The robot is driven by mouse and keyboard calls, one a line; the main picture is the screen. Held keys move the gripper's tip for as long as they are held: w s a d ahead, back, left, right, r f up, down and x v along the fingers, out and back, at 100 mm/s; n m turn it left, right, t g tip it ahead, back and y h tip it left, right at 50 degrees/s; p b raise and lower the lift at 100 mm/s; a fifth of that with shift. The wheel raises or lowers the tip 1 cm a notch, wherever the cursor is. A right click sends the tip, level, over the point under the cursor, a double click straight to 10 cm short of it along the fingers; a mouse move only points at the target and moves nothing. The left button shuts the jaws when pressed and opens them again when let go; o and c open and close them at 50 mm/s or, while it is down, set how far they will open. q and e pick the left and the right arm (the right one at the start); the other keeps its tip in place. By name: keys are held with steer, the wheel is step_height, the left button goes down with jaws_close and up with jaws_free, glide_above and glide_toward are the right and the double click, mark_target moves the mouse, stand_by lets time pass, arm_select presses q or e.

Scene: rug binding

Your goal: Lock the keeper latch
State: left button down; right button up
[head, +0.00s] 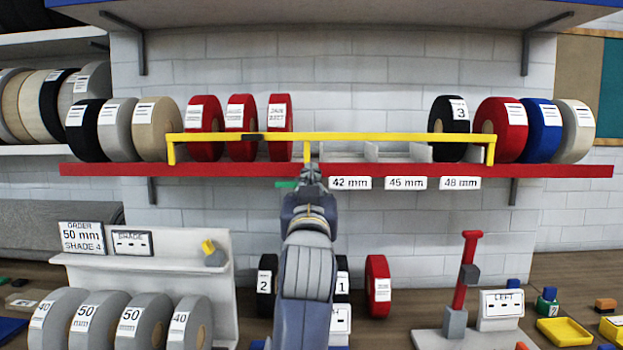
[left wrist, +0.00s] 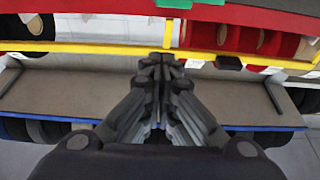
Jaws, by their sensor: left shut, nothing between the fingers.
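A yellow keeper bar (head: 380,136) runs across the front of the red-edged shelf (head: 560,171), with a leg at each end and a post near the middle. A small dark piece (head: 252,136), possibly the latch, sits on the bar left of that post. A green tab (head: 287,184) shows under the shelf edge beside my left gripper (head: 310,172). This gripper is shut and empty, just below the post at the shelf front; I cannot tell whether it touches. In the left wrist view its fingertips (left wrist: 162,62) lie by the yellow bar (left wrist: 80,48). My right gripper is out of view.
Red rolls (head: 205,128) stand behind the bar, and a black roll (head: 449,128) stands near its right end. Size labels (head: 405,183) hang below the shelf. A stand with a red lever (head: 466,270) is at lower right. Grey rolls (head: 140,328) are at lower left.

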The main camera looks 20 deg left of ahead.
arm_select(q)
steer(key=p+x, duration=0.3)
steer(key=x, duration=0.7)
steer(key=shift+s+f+p, duration=0.15)
steer(key=shift+f+p, duration=0.1)
steer(key=shift+f, duration=0.8)
steer(key=shift+s+f+p, duration=0.2)
steer(key=shift+f, duration=0.9)
